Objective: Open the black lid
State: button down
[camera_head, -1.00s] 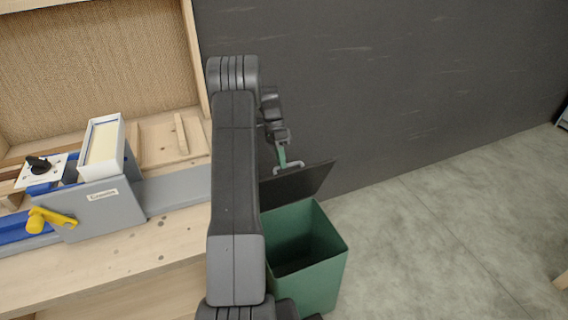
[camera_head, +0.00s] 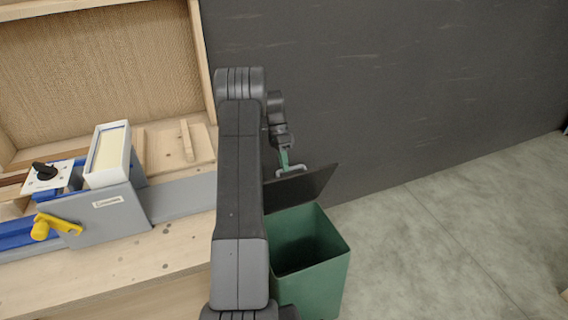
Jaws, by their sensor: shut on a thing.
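The black lid (camera_head: 308,187) stands tilted up at the back of a green bin (camera_head: 318,283), and the bin's dark inside shows. A grey handle (camera_head: 293,171) is on the lid's upper part. My gripper (camera_head: 285,163) is at this handle, its green fingertip touching it, shut on it. My dark arm hides the left part of the lid and the bin's left side. The exact grip on the handle is small and partly hidden.
A wooden workbench (camera_head: 130,255) stands left of the bin, with a grey and blue device (camera_head: 105,215) bearing a yellow lever (camera_head: 52,227). A dark wall (camera_head: 420,80) rises close behind the lid. Grey floor (camera_head: 440,240) to the right is clear.

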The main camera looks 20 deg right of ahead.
jog(key=shift+a+f, duration=0.1)
jog(key=shift+f, duration=0.25)
jog(key=c, duration=1.6)
grip_release()
jog(key=shift+o, duration=0.7)
jog(key=shift+w+f, duration=0.1)
jog(key=shift+w, duration=0.1)
jog(key=shift+s+r, duration=0.1)
jog(key=shift+r, duration=0.1)
